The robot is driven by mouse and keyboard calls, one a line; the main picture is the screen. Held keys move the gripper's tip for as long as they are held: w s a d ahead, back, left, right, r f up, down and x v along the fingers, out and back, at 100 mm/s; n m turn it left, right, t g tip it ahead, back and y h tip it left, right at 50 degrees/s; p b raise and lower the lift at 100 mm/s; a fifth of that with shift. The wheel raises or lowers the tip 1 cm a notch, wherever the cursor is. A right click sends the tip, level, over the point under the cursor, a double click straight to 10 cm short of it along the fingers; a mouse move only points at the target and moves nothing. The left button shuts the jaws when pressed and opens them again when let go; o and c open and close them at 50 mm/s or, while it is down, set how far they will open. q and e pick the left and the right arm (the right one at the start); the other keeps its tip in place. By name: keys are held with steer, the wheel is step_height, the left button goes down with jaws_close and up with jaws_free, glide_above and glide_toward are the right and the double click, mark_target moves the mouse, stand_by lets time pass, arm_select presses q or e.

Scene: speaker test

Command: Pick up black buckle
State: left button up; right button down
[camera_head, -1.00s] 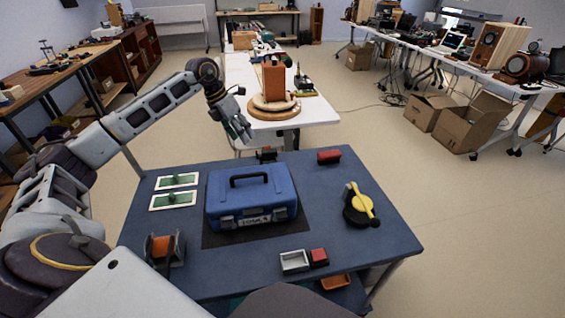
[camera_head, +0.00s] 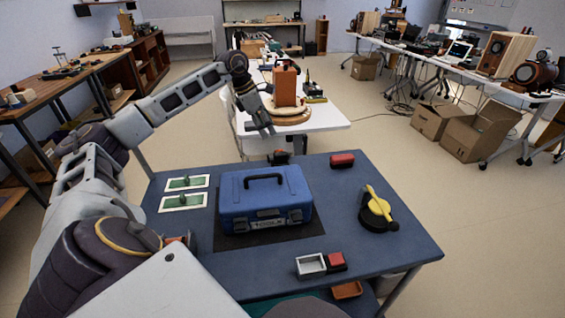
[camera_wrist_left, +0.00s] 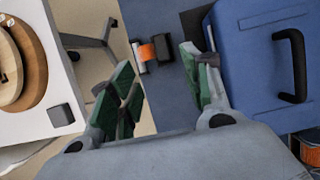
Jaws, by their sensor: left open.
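A small black piece with an orange-red band (camera_head: 279,158) sits at the far edge of the blue-grey table (camera_head: 375,258). In the left wrist view the same black piece (camera_wrist_left: 152,50) lies beyond the fingers, untouched. I cannot tell for sure whether it is the buckle. A blue toolbox (camera_head: 265,194) stands mid-table with a black handle and black front latches (camera_head: 296,215). It also shows at the right of the left wrist view (camera_wrist_left: 255,75). My left gripper (camera_head: 267,132) is open and empty above the far table edge. Its green-padded fingers (camera_wrist_left: 160,88) are spread. My right gripper is not in view.
A red block (camera_head: 342,160), a black-yellow round device (camera_head: 377,210), a small grey tray (camera_head: 310,265) and two green-white plates (camera_head: 186,182) lie around the toolbox. A white table (camera_head: 325,118) with stacked wooden discs (camera_head: 285,113) stands behind my gripper.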

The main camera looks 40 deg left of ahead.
arm_select(q)
steer(key=b, duration=0.1)
glide_above(280, 153)
steer(key=s+a, duration=0.1)
steer(key=s, duration=0.1)
steer(key=f, duration=0.6)
steer(key=shift+w+a+f, duration=0.15)
steer(key=shift+a+f, duration=0.05)
steer(key=shift+f, duration=0.15)
steer(key=shift+w+d+f, duration=0.1)
steer(key=shift+w+f, duration=0.05)
steer(key=shift+f, duration=0.2)
steer(key=shift+w+f, duration=0.1)
steer(key=shift+f, duration=0.25)
steer(key=shift+d, duration=0.1)
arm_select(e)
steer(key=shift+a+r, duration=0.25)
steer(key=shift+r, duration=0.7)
